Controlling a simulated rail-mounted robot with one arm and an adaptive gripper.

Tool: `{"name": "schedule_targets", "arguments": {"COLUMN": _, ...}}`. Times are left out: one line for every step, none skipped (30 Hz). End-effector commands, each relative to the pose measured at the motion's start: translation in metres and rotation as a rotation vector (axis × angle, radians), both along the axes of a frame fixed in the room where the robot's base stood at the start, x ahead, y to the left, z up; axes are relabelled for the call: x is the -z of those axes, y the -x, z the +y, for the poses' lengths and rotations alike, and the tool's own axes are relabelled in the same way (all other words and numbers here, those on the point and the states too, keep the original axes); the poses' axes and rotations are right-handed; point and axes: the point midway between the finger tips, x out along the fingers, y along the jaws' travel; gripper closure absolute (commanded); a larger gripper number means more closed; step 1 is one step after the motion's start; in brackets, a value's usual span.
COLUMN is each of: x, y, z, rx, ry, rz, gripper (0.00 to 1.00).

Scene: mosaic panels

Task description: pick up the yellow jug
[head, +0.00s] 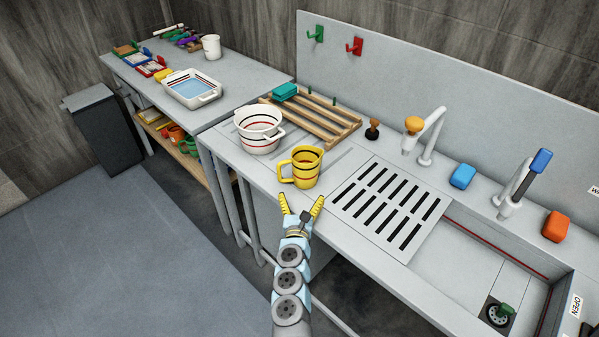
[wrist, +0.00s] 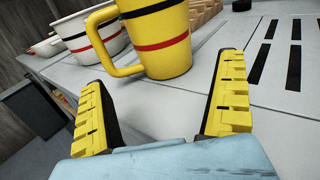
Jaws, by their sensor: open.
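The yellow jug (head: 306,168) with dark and red bands stands upright on the grey counter, its handle toward the left in the head view. In the wrist view the yellow jug (wrist: 160,40) is just beyond my fingertips, its top cut off by the frame edge. My gripper (head: 302,204) is open and empty, in front of the jug at the counter's front edge. In the wrist view my gripper (wrist: 160,95) has its two yellow fingers spread wide, with bare counter between them. The fingers look apart from the jug.
A white banded colander-like bowl (head: 259,130) stands close left of the jug. A wooden rack (head: 318,122) lies behind it, with a teal block (head: 285,91) on it. A slotted drain panel (head: 388,205) is to the right, then the sink (head: 470,262). Counter in front of the jug is clear.

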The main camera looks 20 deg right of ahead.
Motion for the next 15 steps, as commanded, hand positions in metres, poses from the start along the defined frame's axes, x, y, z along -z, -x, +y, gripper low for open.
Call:
{"name": "schedule_targets", "arguments": {"x": 0.000, "y": -0.006, "z": -0.002, "rx": -0.002, "ry": 0.003, "rz": -0.001, "gripper": 0.00}}
{"name": "schedule_targets", "arguments": {"x": 0.000, "y": -0.008, "z": -0.003, "rx": -0.002, "ry": 0.002, "rz": 0.000, "gripper": 0.00}}
{"name": "schedule_targets", "arguments": {"x": 0.000, "y": -0.012, "z": -0.004, "rx": -0.002, "ry": 0.001, "rz": 0.000, "gripper": 0.00}}
{"name": "schedule_targets", "arguments": {"x": 0.000, "y": -0.014, "z": -0.005, "rx": -0.002, "ry": 0.001, "rz": 0.000, "gripper": 0.00}}
{"name": "schedule_targets", "arguments": {"x": 0.001, "y": -0.016, "z": -0.006, "rx": -0.003, "ry": 0.002, "rz": 0.001, "gripper": 0.00}}
{"name": "schedule_targets", "arguments": {"x": 0.002, "y": -0.019, "z": -0.008, "rx": -0.003, "ry": 0.002, "rz": 0.002, "gripper": 0.00}}
{"name": "schedule_targets", "arguments": {"x": 0.002, "y": -0.021, "z": -0.009, "rx": -0.002, "ry": 0.003, "rz": 0.001, "gripper": 0.00}}
{"name": "schedule_targets", "arguments": {"x": 0.001, "y": -0.024, "z": -0.010, "rx": -0.002, "ry": 0.003, "rz": 0.001, "gripper": 0.00}}
{"name": "schedule_targets", "arguments": {"x": 0.001, "y": -0.027, "z": -0.012, "rx": -0.001, "ry": 0.003, "rz": 0.000, "gripper": 0.00}}
{"name": "schedule_targets", "arguments": {"x": 0.000, "y": -0.030, "z": -0.013, "rx": -0.001, "ry": 0.004, "rz": -0.001, "gripper": 0.00}}
{"name": "schedule_targets", "arguments": {"x": -0.001, "y": -0.032, "z": -0.014, "rx": -0.001, "ry": 0.003, "rz": -0.002, "gripper": 0.00}}
{"name": "schedule_targets", "arguments": {"x": -0.001, "y": -0.035, "z": -0.016, "rx": 0.000, "ry": 0.002, "rz": -0.001, "gripper": 0.00}}
{"name": "schedule_targets", "arguments": {"x": 0.001, "y": -0.037, "z": -0.017, "rx": -0.001, "ry": 0.002, "rz": 0.000, "gripper": 0.00}}
{"name": "schedule_targets", "arguments": {"x": 0.002, "y": -0.039, "z": -0.018, "rx": -0.001, "ry": 0.003, "rz": 0.001, "gripper": 0.00}}
{"name": "schedule_targets", "arguments": {"x": 0.002, "y": -0.042, "z": -0.020, "rx": 0.000, "ry": 0.003, "rz": 0.003, "gripper": 0.00}}
